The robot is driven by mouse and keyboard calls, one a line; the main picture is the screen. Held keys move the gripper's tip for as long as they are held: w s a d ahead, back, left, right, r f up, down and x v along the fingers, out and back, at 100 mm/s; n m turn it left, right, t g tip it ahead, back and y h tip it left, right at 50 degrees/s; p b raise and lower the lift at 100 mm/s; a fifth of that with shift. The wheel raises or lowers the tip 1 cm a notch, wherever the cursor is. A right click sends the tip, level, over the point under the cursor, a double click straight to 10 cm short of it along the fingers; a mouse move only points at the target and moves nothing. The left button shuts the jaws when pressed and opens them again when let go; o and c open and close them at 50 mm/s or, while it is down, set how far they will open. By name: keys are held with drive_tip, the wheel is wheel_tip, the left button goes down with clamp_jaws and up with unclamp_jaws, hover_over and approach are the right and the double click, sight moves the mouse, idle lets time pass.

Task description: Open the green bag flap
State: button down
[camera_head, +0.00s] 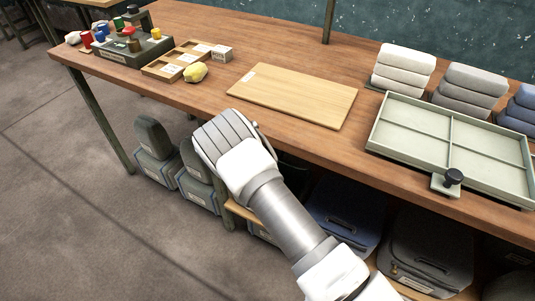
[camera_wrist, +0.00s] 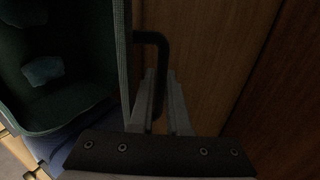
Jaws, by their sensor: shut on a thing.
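The green bag (camera_wrist: 62,122) shows at the left of the wrist view, and I look into its dark green inside. A small pale teal thing (camera_wrist: 43,71) lies inside it. The green flap (camera_wrist: 121,50) stands up beside the opening, seen nearly edge-on. A black bent handle (camera_wrist: 153,38) sticks out from the flap's right side. My gripper (camera_wrist: 161,82) is shut on this handle, with one finger on each side. In the head view my arm and hand cover this spot at the table's front edge, and the green bag cannot be made out there.
A wooden tabletop (camera_head: 290,60) is above, with a board (camera_head: 293,95) and a pale divided tray (camera_head: 450,145). Below the tabletop are a blue bag (camera_head: 345,212) and a grey bag (camera_head: 430,245). The floor at left is clear.

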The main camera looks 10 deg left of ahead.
drive_tip(key=shift+w+d+r, duration=0.3)
drive_tip(key=shift+w+r, duration=0.4)
drive_tip(key=shift+w, duration=0.15)
drive_tip(key=c, duration=1.2)
unclamp_jaws()
drive_tip(key=shift+o, duration=0.2)
drive_tip(key=p+v, duration=0.4)
drive_tip(key=v, duration=1.3)
drive_tip(key=shift+s, duration=0.25)
drive_tip(key=shift+r, duration=0.15)
drive_tip(key=shift+c, duration=0.4)
